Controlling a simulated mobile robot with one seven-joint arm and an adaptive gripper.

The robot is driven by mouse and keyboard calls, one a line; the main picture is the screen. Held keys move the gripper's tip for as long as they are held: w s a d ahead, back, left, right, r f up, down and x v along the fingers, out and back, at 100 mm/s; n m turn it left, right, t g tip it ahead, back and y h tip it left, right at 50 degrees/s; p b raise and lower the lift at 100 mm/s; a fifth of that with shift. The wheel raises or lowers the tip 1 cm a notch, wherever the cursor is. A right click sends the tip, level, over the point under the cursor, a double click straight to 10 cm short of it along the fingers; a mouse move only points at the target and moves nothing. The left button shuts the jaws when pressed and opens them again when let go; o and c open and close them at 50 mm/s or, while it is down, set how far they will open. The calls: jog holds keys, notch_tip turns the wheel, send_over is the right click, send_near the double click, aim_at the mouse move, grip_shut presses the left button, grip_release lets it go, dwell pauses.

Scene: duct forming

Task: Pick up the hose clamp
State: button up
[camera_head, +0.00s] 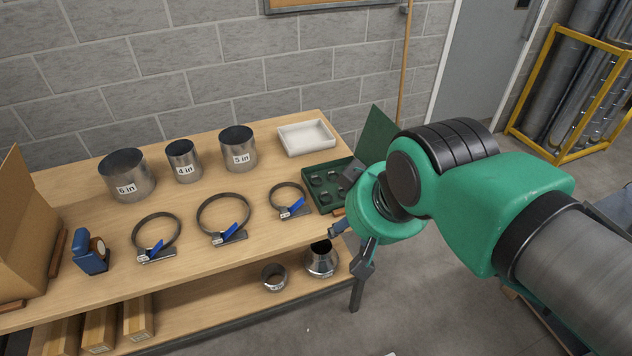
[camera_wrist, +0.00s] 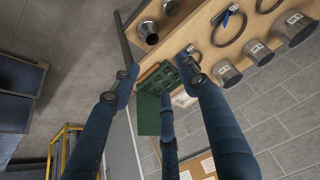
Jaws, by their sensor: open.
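Three hose clamps rest on the wooden table: a left one (camera_head: 154,252), a middle one (camera_head: 231,236) and a smaller right one (camera_head: 292,210). Each is a dark metal ring with a screw housing and a blue part. In the wrist view, clamps lie beyond the fingers at the top, one showing its ring and blue part (camera_wrist: 233,10); the right finger partly covers that area. My gripper (camera_head: 345,262) is open and empty. It hangs past the table's right end, to the right of the clamps and touching none. Its spread fingers fill the wrist view (camera_wrist: 155,52).
Several labelled metal ducts (camera_head: 238,150) stand at the table's back. A white tray (camera_head: 306,137) and an open green case (camera_head: 326,190) sit at the right end. Metal fittings (camera_head: 321,262) are on the lower shelf. A cardboard box (camera_head: 22,235) and blue tool (camera_head: 90,252) stand left.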

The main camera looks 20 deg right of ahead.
jog(key=shift+w+r, duration=0.1)
jog(key=w+d+r+n+g+p, duration=0.1)
jog(key=w+d+n+p, duration=0.1)
jog(key=w, duration=0.9)
jog(key=w+d+n+g+p, duration=0.1)
jog(key=w+d+p, duration=0.15)
jog(key=w, duration=0.85)
jog(key=w+d+f+n+g+p, duration=0.1)
jog(key=w+d+f+n+p, duration=0.1)
jog(key=w+f, duration=0.6)
jog(key=w+d+f+n+g+p, duration=0.1)
jog(key=w+d+f+p, duration=0.2)
jog(key=w+f, duration=0.5)
jog(key=w+d, duration=0.1)
jog(key=w, duration=0.2)
jog(key=shift+w+d+f+n+y, duration=0.25)
jog(key=shift+w+d+n+y, duration=0.05)
jog(key=shift+n+y, duration=0.1)
